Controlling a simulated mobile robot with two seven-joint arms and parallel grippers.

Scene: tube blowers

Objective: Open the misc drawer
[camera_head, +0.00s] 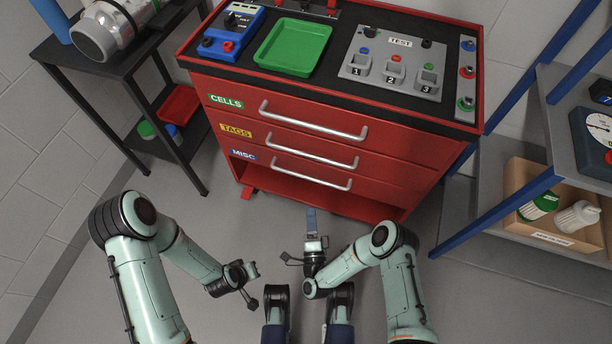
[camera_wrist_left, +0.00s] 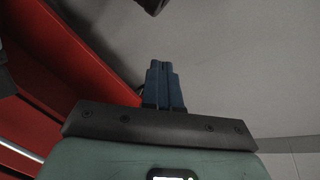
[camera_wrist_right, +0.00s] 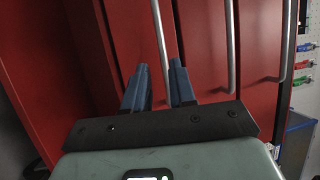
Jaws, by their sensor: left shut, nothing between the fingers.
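The misc drawer (camera_head: 262,163) is the lowest of the red cabinet's drawers and looks flush with the others. My right gripper (camera_head: 311,212) is below and in front of this handle, fingers toward the cabinet. In the right wrist view, its fingers (camera_wrist_right: 159,68) are apart and empty, and the lowest handle (camera_wrist_right: 160,35) shows beyond the gap. My left gripper (camera_wrist_left: 162,66) is shut and empty. In the head view its fingers are hard to make out.
The tags drawer (camera_head: 236,131) and cells drawer (camera_head: 225,101) are above, both shut. A green tray (camera_head: 293,47) and a test block (camera_head: 394,68) sit on the cabinet. A black side table (camera_head: 100,55) stands left, blue-framed shelves (camera_head: 490,215) right. Floor in front is clear.

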